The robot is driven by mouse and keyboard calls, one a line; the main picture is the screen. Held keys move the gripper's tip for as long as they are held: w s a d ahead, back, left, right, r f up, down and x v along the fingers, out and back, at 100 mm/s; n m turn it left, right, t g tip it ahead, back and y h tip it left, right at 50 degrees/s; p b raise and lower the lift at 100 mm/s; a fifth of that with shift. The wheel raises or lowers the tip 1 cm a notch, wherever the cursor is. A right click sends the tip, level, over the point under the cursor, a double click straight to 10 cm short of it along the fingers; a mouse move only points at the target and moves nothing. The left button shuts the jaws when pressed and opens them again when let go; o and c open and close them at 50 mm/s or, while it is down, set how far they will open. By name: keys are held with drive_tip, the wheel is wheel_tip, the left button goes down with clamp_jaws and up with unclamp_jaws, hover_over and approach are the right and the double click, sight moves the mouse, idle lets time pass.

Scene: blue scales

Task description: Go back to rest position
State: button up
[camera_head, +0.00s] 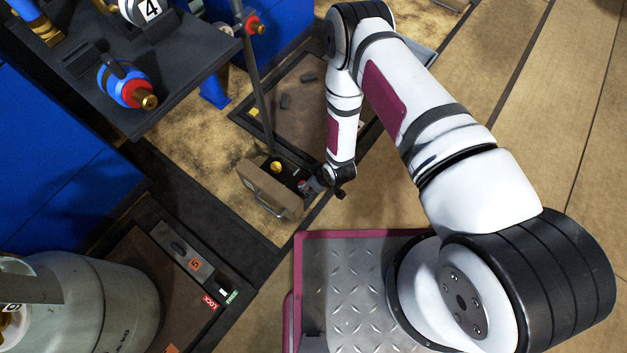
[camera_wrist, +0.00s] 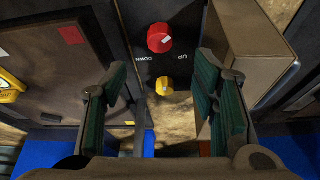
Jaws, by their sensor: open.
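My white arm with dark red panels reaches up and back down across the head view, its gripper (camera_head: 322,187) low beside a dark control panel (camera_head: 285,176). In the wrist view my gripper (camera_wrist: 165,92) is open, with green-padded fingers apart and nothing between them that it holds. A red knob (camera_wrist: 160,38) sits on the panel between "DOWN" and "UP" lettering, beyond the fingertips. A yellow knob (camera_wrist: 163,86) shows in the gap between the fingers; it also shows in the head view (camera_head: 277,167). I cannot tell whether the fingers touch anything.
A tan box-like cover with a handle (camera_head: 268,190) stands beside the panel, close to the right finger in the wrist view. A thin dark post (camera_head: 258,95) rises behind the panel. Grey cylinder (camera_head: 95,305) at lower left; dark shelf with valves (camera_head: 150,60) at upper left. Floor at right is clear.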

drive_tip(key=shift+s+d+r, duration=0.1)
drive_tip(key=shift+d+r, duration=0.05)
drive_tip(key=shift+r, duration=0.2)
idle(0.3)
